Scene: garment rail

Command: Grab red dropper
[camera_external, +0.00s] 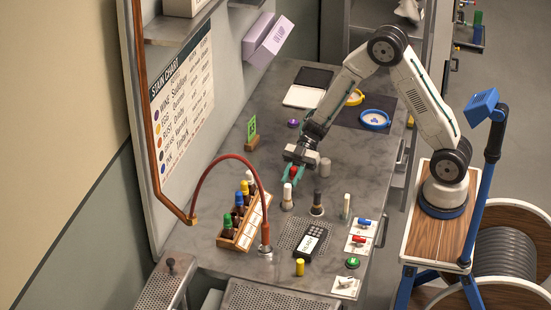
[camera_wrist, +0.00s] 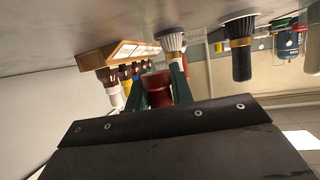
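The red dropper (camera_wrist: 157,88) shows as a short dark-red piece between the two green fingers of my gripper (camera_wrist: 162,84) in the wrist view. It fills the gap, with a finger against each side. Nothing shows between it and the tabletop, which appears upside down at the top of that view. In the external view my gripper (camera_external: 291,174) is low over the middle of the table, with a small red spot of the dropper (camera_external: 293,171) at the fingers. The rest of the dropper is hidden or too small to tell.
A wooden rack (camera_external: 247,234) holds several bottles with green, yellow, blue and white caps. A white-bristled brush (camera_external: 287,196) and a dark brush (camera_external: 317,204) stand close in front of my gripper. A red curved hose (camera_external: 215,165) arches at left.

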